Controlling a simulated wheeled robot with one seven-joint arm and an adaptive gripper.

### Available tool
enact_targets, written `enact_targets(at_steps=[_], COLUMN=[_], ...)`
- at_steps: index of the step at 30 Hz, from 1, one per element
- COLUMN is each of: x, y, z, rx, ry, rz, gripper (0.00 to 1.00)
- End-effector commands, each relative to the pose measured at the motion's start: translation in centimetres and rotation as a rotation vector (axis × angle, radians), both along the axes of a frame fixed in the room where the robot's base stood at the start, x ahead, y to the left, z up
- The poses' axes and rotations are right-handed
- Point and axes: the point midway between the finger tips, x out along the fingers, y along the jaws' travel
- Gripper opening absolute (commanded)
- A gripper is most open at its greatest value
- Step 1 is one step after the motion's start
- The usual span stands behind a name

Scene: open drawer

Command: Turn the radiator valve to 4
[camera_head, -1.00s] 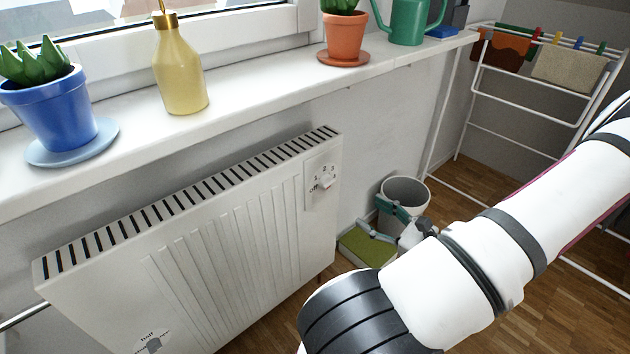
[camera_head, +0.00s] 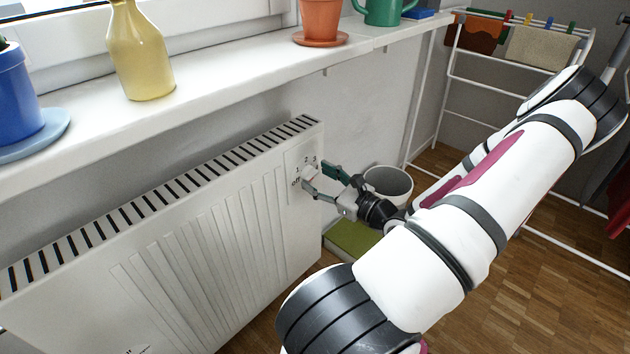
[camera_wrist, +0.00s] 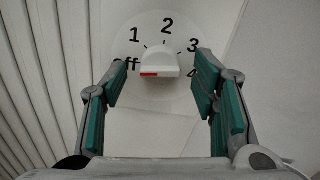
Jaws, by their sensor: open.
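The radiator valve knob (camera_head: 308,172) is a small white knob on the front of the white radiator (camera_head: 205,225), near its right end. In the wrist view the knob (camera_wrist: 157,60) sits on a round dial marked Off, 1, 2, 3 and 4. A red mark (camera_wrist: 150,74) shows on the knob's near left face, on the Off side; the exact setting is hard to tell. My gripper (camera_head: 315,178) is at the knob. In the wrist view its green-padded fingers are open, one on each side of the knob, with gaps showing. The fingertips partly cover Off and 4.
The windowsill (camera_head: 230,75) above the radiator holds a yellow bottle (camera_head: 141,55), potted plants and a green watering can (camera_head: 384,12). A grey bin (camera_head: 389,184) and a green-topped box (camera_head: 352,238) stand on the floor right of the radiator. A drying rack (camera_head: 480,87) stands behind.

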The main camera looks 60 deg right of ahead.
Motion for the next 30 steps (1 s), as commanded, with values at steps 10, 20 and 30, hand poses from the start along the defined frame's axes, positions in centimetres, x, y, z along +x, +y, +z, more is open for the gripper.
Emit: enact_targets(at_steps=[10,20,30], x=[1.8,1.7,1.8], y=[-0.4,-0.4,-0.4], z=[0.0,0.0,0.1], rx=[0.001,0.001,0.017], ry=[0.000,0.001,-0.003], rz=[0.000,-0.001,0.000], gripper=[0.54,0.17,0.05])
